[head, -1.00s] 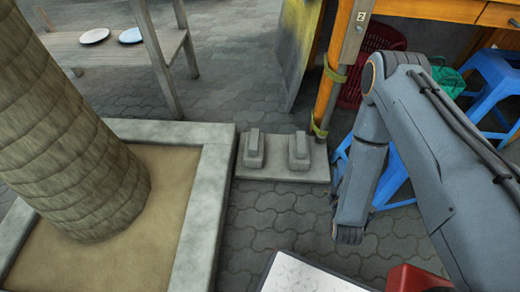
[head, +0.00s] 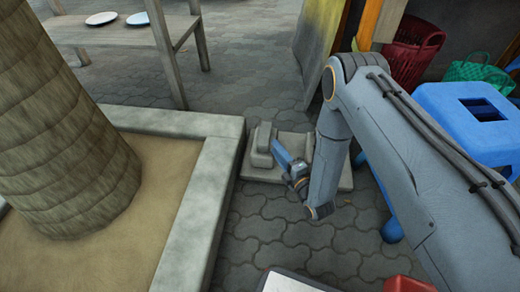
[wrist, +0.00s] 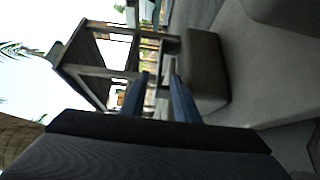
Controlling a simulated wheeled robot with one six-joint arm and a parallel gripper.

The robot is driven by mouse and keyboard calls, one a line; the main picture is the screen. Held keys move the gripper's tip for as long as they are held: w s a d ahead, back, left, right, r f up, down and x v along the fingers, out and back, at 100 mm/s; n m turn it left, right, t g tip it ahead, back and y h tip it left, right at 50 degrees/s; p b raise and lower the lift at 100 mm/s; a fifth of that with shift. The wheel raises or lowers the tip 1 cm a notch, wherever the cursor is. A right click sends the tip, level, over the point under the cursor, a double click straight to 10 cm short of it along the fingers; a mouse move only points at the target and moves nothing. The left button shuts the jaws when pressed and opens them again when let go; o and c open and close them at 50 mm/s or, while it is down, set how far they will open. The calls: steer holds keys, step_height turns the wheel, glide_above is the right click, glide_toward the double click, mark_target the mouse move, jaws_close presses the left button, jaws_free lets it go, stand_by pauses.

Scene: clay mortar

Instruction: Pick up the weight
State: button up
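A grey stone weight (head: 262,146) with a narrow raised grip stands upright at the left of a low stone slab (head: 262,174). Blocky grey stone, probably a second weight (head: 309,146), shows in part behind my arm at the right of the slab. My gripper (head: 279,148), with blue fingers, is just right of the left weight, low over the slab. In the wrist view my gripper (wrist: 160,82) is open, with a gap between its fingers. There a dark grey block, likely a weight (wrist: 205,70), is ahead and beside the right finger. Contact is unclear.
A stone planter edge (head: 205,190) borders the slab on the left, with a trunk (head: 65,130) inside. A blue stool (head: 470,125) and a red basket (head: 412,45) stand right. A wooden bench (head: 110,35) is behind. Paving in front of the slab is free.

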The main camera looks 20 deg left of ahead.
mark_target(267, 136)
steer(key=b+x, duration=0.3)
steer(key=x, duration=0.4)
steer(key=shift+w+a, duration=0.2)
steer(key=shift+a, duration=0.05)
steer(key=shift+c, duration=0.3)
jaws_close()
stand_by(0.9)
steer(key=shift+w+r, duration=0.1)
steer(key=shift+r, duration=0.1)
